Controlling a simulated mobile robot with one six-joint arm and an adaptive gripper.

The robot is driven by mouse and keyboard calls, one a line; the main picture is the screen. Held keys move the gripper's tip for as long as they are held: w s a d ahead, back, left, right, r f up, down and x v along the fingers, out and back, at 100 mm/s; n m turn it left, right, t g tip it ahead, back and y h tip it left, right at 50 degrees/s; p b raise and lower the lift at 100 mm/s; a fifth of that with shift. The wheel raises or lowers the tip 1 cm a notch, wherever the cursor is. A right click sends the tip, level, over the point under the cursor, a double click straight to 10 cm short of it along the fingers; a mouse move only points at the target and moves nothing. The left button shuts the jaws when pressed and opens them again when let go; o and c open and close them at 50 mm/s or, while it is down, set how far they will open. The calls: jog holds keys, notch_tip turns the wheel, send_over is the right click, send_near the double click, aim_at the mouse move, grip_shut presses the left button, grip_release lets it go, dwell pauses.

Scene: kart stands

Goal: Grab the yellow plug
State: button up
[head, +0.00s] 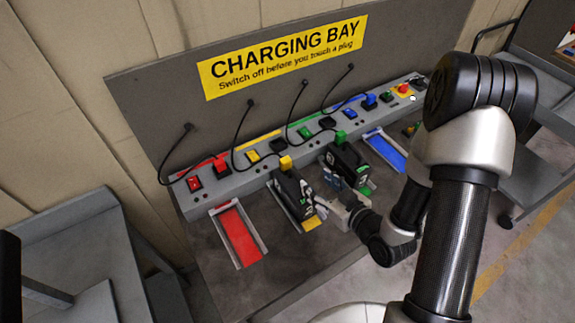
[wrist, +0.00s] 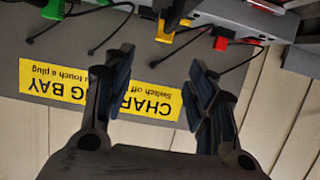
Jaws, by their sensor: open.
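The yellow plug (head: 286,162) sits at the top of a dark battery pack (head: 291,190) that stands on the yellow-marked bay, with a black cable nearby. In the wrist view the yellow plug (wrist: 180,33) is at the top, beyond and above the fingertips, beside the dark pack. My gripper (head: 322,193) is at the front right of that pack and below the plug in the head view. In the wrist view my gripper (wrist: 160,66) is open, with nothing between its fingers. Contact with the pack cannot be told.
A green plug (head: 341,137) tops a second pack (head: 345,163) close to my gripper's right. A red plug (head: 222,164) is in the strip at left. The red tray (head: 236,235) and blue tray (head: 385,150) are empty. Loose cables hang from the back panel (head: 150,95).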

aim_at(287, 161)
jog(key=b+x, duration=0.2)
jog(key=b, duration=0.3)
jog(key=shift+f, duration=0.3)
jog(key=b+x, duration=0.1)
jog(key=x, duration=0.2)
jog(key=b+x, duration=0.1)
jog(key=x, duration=0.5)
jog(key=shift+w+a+r+b, duration=0.15)
jog(key=shift+w+a+b, duration=0.15)
jog(key=shift+w+b, duration=0.1)
jog(key=x, duration=0.2)
jog(key=b+x, duration=0.1)
jog(key=x, duration=0.1)
jog(key=shift+s+a, duration=0.15)
jog(key=shift+a, duration=0.3)
jog(key=shift+w+a, duration=0.2)
jog(key=shift+w, duration=0.2)
jog(key=shift+c, duration=0.6)
jog(key=c, duration=1)
